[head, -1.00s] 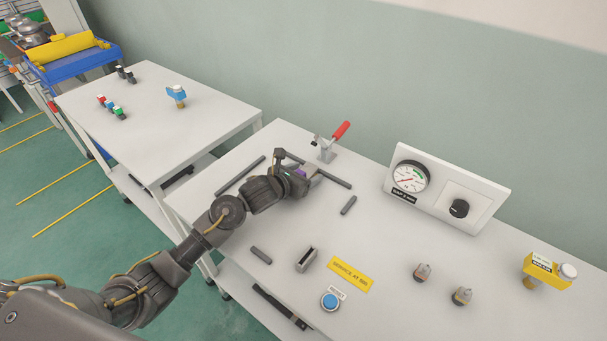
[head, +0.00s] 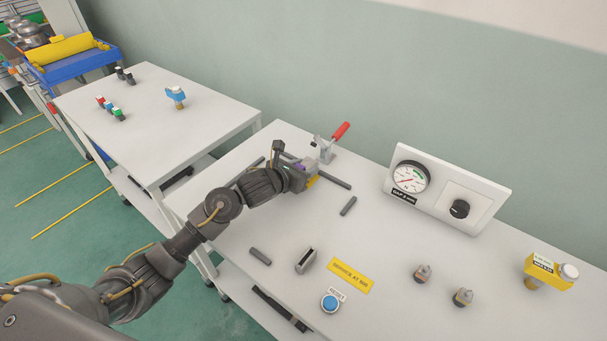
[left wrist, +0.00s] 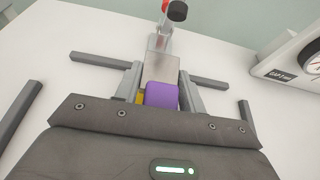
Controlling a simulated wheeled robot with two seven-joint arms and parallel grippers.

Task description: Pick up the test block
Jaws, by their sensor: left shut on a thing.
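My left gripper (head: 308,177) is over the back left of the near table, close to the toggle clamp with a red handle (head: 341,132). In the left wrist view its two grey fingers (left wrist: 160,90) are shut on a purple block (left wrist: 161,96). A sliver of yellow shows at the block's left. A plain silver piece (left wrist: 161,67) lies just beyond the block, in line with the clamp; I cannot tell if they touch. In the head view the purple block (head: 300,167) is mostly hidden by the gripper. My right gripper is not in view.
A slotted grey block (head: 306,260), blue button (head: 330,302) and yellow label (head: 349,275) are in front. A gauge panel (head: 447,190) stands at right.

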